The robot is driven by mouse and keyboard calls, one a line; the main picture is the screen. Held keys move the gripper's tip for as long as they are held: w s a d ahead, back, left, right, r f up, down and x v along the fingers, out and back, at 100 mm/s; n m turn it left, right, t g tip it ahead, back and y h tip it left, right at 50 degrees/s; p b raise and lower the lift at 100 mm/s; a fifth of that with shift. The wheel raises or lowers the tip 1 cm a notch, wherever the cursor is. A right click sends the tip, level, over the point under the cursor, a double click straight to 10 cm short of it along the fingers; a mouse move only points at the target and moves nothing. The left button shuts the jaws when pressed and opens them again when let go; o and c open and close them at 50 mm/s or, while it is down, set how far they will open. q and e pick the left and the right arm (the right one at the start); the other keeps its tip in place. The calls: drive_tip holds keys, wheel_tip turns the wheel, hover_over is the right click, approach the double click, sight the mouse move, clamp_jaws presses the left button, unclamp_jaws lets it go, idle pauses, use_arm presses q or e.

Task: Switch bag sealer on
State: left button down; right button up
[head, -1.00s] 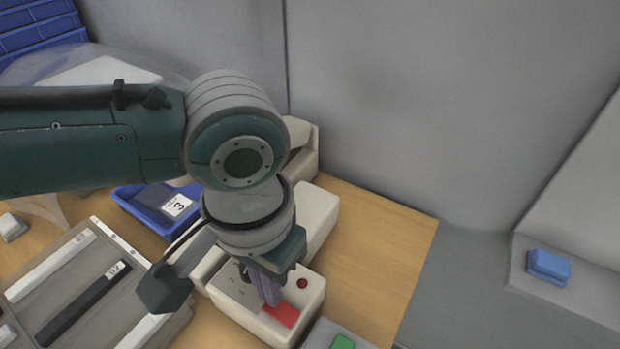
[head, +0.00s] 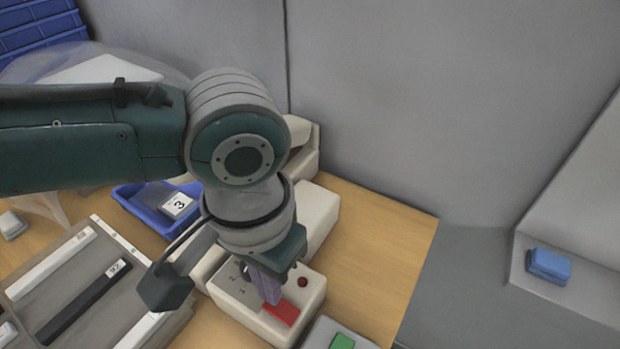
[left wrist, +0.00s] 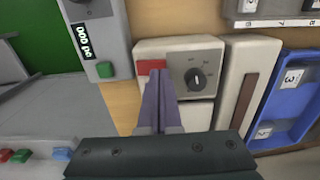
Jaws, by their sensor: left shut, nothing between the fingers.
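The bag sealer (head: 312,290) is a cream-white box on the wooden table, below my left arm in the head view. Its front end carries a red switch (head: 281,312), a small dark red light (head: 303,282) and a dial, which shows clearly as a grey plate with a dark knob (left wrist: 195,78) in the left wrist view. My left gripper (head: 272,300) is shut and empty, its purple fingers pointing down at the red switch's edge. In the left wrist view the fingertips (left wrist: 159,74) overlap the red switch (left wrist: 150,67); I cannot tell whether they touch it. My right gripper is out of view.
A grey device with a green button (head: 342,342) stands close beside the sealer. A blue tray (head: 128,201) and a grey rack with long bars (head: 98,238) lie to the left. Bare wooden table (head: 385,255) is free at the right, before the grey wall.

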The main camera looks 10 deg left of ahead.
use_arm(q)
drive_tip(key=shift+f+b, duration=0.65)
drive_tip(key=shift+f, duration=0.3)
idle(0.4)
wheel_tip(320, 180, up, 7)
drive_tip(key=p, duration=0.8)
drive_tip(key=shift+r, duration=0.1)
idle(0.3)
